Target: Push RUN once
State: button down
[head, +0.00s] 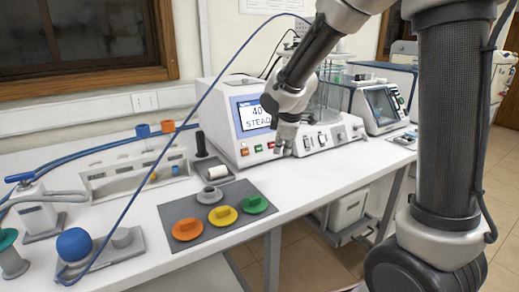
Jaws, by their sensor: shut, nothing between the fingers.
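The white test machine (222,128) stands on the bench with a lit screen (254,114) showing "40" and "STEAD", the last part cut off or hidden.
A grey mat (226,231) with orange, yellow and green discs lies in front of the machine. A white roll (217,173) lies beside the machine. A blue cable hangs across the view from my arm. A second instrument (382,106) stands to the right. The bench's front edge is clear.

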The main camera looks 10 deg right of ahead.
aim_at(259, 148)
jog(key=shift+w+a+f, duration=0.4)
jog(key=shift+w+f, duration=0.15)
jog(key=shift+w, duration=0.75)
jog(key=shift+w+a+f, duration=0.45)
jog(key=shift+w+f, duration=0.05)
jog(key=shift+w, duration=0.75)
jog(key=shift+w+a+f, duration=0.4)
jog(key=shift+w+f, duration=0.15)
jog(key=shift+w, duration=0.75)
jog(key=shift+w, duration=0.15)
jog(key=shift+w+a+f, duration=0.1)
jog(key=shift+w+f, duration=0.05)
jog(key=shift+w, duration=0.1)
jog(key=shift+w+a+f, duration=0.1)
jog(key=shift+w+f, duration=0.05)
jog(key=shift+w, duration=0.2)
jog(key=shift+s+d+r, duration=0.2)
jog(key=shift+s+r, duration=0.1)
jog(key=shift+s, duration=0.45)
